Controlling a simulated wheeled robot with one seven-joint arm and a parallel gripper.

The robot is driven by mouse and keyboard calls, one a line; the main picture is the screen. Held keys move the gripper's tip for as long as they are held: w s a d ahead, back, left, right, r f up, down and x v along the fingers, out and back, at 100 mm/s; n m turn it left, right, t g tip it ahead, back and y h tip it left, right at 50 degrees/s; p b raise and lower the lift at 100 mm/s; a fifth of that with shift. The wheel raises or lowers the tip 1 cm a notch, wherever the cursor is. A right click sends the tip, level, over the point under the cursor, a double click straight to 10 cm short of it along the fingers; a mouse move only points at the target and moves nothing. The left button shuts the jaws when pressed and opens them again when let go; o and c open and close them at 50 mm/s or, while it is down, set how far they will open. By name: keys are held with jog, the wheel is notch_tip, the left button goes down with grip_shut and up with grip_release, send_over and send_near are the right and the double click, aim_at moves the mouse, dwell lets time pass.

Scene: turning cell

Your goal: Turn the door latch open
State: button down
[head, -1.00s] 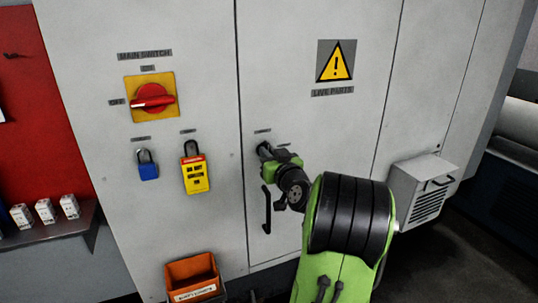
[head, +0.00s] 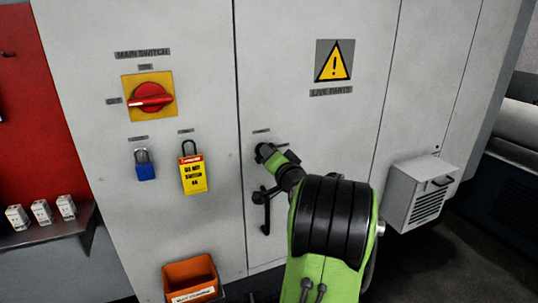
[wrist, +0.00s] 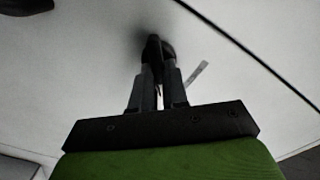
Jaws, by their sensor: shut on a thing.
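The door latch (wrist: 154,47) is a small dark knob on the grey cabinet door, seen at the fingertips in the wrist view. My gripper (wrist: 158,72) is shut on it, with its two grey fingers close together on either side. In the head view my gripper (head: 268,154) is against the door just right of the seam, below a small label. The green and black wrist hides most of the latch there, so its exact angle cannot be told.
A black door handle (head: 266,214) hangs just below my gripper. Left are the red main switch (head: 152,96), a blue padlock (head: 146,171) and a yellow tag (head: 194,176). An orange bin (head: 190,277) is lower left. A vented grey box (head: 420,193) protrudes at right.

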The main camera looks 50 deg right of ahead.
jog(key=shift+m+p, duration=1)
jog(key=shift+m, duration=2.8)
jog(key=shift+f+m, duration=0.1)
jog(key=shift+m, duration=0.2)
jog(key=c, duration=1.1)
grip_release()
jog(key=shift+d+f, duration=0.1)
jog(key=shift+c, duration=0.2)
jog(key=b+v, duration=0.4)
jog(key=v, duration=1.1)
jog(key=shift+s+a, duration=0.2)
jog(key=shift+s, duration=0.1)
